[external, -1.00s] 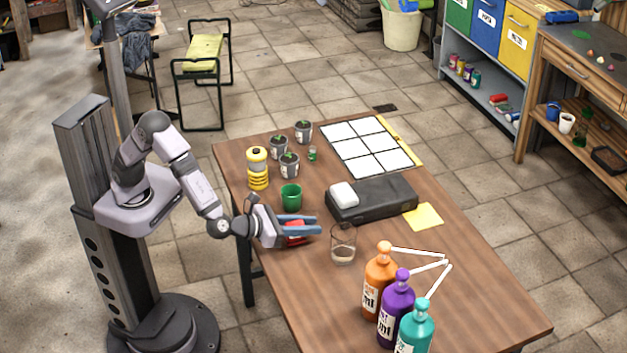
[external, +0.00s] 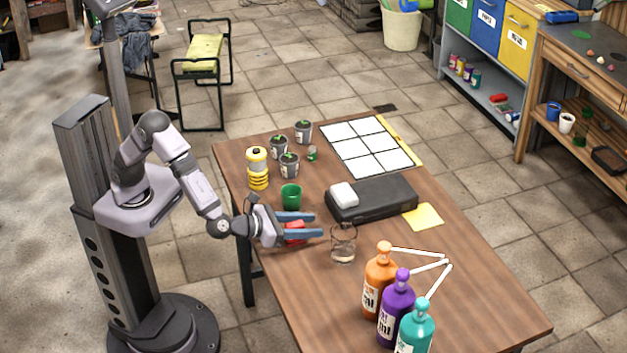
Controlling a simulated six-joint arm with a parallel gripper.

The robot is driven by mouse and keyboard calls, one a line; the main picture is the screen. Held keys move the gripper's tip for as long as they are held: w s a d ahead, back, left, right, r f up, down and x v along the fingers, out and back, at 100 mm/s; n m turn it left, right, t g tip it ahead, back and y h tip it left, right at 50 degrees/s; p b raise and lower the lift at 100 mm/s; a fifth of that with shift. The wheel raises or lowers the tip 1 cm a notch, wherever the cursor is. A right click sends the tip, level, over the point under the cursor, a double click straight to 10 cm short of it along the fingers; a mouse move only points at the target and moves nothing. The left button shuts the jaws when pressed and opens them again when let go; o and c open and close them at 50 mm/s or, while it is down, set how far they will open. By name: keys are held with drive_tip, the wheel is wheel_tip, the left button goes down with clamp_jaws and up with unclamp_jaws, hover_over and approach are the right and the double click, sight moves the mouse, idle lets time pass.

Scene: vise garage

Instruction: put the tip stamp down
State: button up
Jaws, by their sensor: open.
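A small red object (external: 295,226), which looks to be the tip stamp, is at the near left part of the wooden table. It sits between the two blue fingers of my gripper (external: 316,225), close to the palm. The fingers are spread, with a gap showing beside the red object. The fingers partly hide it, so I cannot see its underside or tell whether it touches the tabletop.
A clear glass (external: 343,244) stands just right of the fingertips. A green cup (external: 291,195) is just behind the gripper. A black case (external: 385,198) with a white block (external: 344,194) lies beyond. Pump bottles (external: 396,307) stand at front right. Bare table (external: 305,290) lies in front.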

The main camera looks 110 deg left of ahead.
drive_tip(key=b+v, duration=0.1)
drive_tip(key=v, duration=1.1)
drive_tip(key=shift+r, duration=0.1)
